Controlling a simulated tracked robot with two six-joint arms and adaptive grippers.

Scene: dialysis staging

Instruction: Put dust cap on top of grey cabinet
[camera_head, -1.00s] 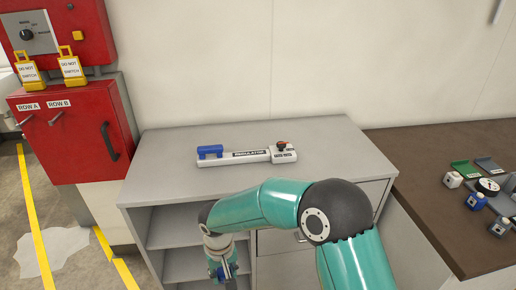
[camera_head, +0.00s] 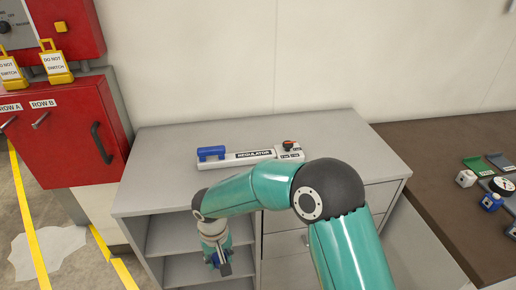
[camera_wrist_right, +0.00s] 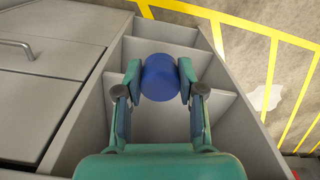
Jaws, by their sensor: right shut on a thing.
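The grey cabinet (camera_head: 150,171) stands against the wall, with open shelves at its left and drawers at its right. My right gripper (camera_head: 219,264) hangs in front of the open shelves, below the level of the cabinet's top. In the right wrist view, the right gripper (camera_wrist_right: 160,86) is shut on a round blue dust cap (camera_wrist_right: 160,77), held between its two fingers. In the head view the cap is hard to make out behind the fingers. My left gripper is not in view.
A red lockout cabinet (camera_head: 72,145) stands at the left. A brown counter (camera_head: 425,190) with small parts is at the right.

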